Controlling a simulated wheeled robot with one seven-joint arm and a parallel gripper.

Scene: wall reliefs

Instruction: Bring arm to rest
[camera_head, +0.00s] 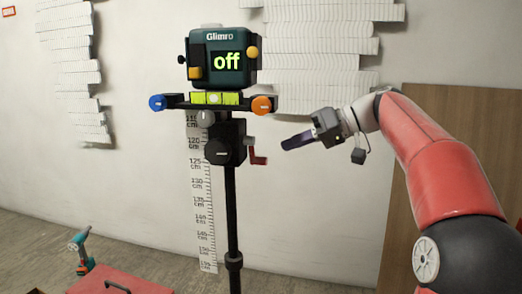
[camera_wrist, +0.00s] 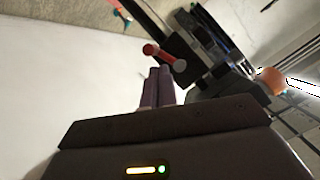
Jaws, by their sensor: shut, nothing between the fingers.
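My gripper (camera_head: 286,144) is at the end of my red arm, to the right of a black stand and pointing left toward it. Its fingers are together with nothing between them. In the wrist view, the closed fingers (camera_wrist: 160,85) point toward a red crank handle (camera_wrist: 162,56) on the stand. In the head view, the crank handle (camera_head: 258,156) is just left of the fingertips, with a small gap in the picture. I cannot tell the gap in depth.
The stand (camera_head: 232,200) carries a crossbar with blue and orange knobs and a Glimro device (camera_head: 223,60) reading "off". A measuring strip (camera_head: 204,215) is behind it. A brown panel (camera_head: 460,130) stands right. A red case (camera_head: 120,282) and a teal drill (camera_head: 82,252) are lower left.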

